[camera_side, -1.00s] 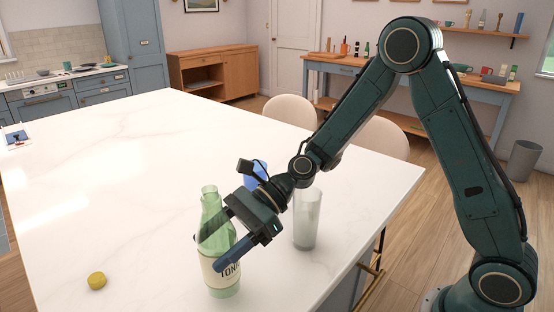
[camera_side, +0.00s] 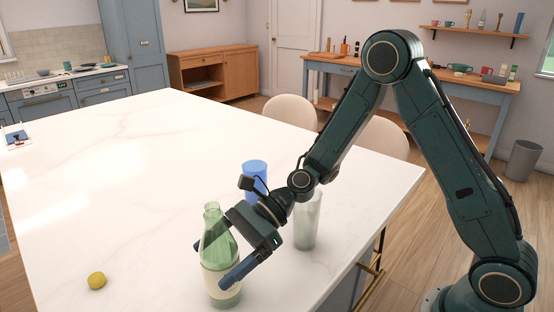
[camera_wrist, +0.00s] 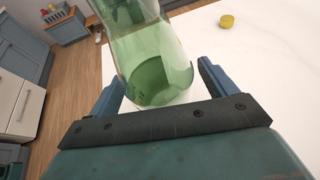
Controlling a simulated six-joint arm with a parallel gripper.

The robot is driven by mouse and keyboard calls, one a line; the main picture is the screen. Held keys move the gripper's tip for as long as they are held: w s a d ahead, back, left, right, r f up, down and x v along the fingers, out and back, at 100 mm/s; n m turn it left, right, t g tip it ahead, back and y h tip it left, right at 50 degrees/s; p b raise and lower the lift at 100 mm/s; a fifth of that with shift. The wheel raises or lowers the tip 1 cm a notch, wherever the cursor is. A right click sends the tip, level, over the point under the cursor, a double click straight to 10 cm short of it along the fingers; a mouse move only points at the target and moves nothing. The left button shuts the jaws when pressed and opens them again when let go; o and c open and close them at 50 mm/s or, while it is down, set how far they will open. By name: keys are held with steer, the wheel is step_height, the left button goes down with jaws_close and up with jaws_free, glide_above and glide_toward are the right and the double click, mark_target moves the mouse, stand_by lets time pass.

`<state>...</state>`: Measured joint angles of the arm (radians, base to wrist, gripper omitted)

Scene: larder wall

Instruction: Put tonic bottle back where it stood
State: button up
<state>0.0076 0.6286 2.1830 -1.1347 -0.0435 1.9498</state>
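The tonic bottle (camera_side: 221,246) is green glass with a pale label and stands about upright at the front of the white worktop. My gripper (camera_side: 212,263) has one finger on each side of it, and the near finger covers part of the label. In the wrist view the bottle (camera_wrist: 160,65) fills the space between the fingers of my gripper (camera_wrist: 160,78). The gripper looks shut on the bottle. I cannot tell whether the bottle's base touches the worktop.
A clear glass (camera_side: 307,224) stands right of the gripper, and a blue cup (camera_side: 255,172) stands behind it. A small yellow round object (camera_side: 97,280) lies on the left; it also shows in the wrist view (camera_wrist: 227,21).

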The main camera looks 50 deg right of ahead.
steer(key=shift+r, duration=0.15)
steer(key=v, duration=0.7)
steer(key=shift+d, duration=0.25)
steer(key=shift+s+r, duration=0.1)
stand_by(0.6)
steer(key=s+d+r+n+t+h, duration=0.1)
steer(key=s+d+r+n+h, duration=0.4)
steer(key=s+d+n, duration=0.3)
steer(key=s+d+r+n+t+h, duration=0.1)
steer(key=s+d+r+n+h, duration=0.4)
steer(key=s+d+n+h, duration=0.3)
steer(key=s+n, duration=0.4)
steer(key=shift+d+r+t, duration=0.15)
steer(key=shift+d+t, duration=0.15)
steer(key=shift+t, duration=0.1)
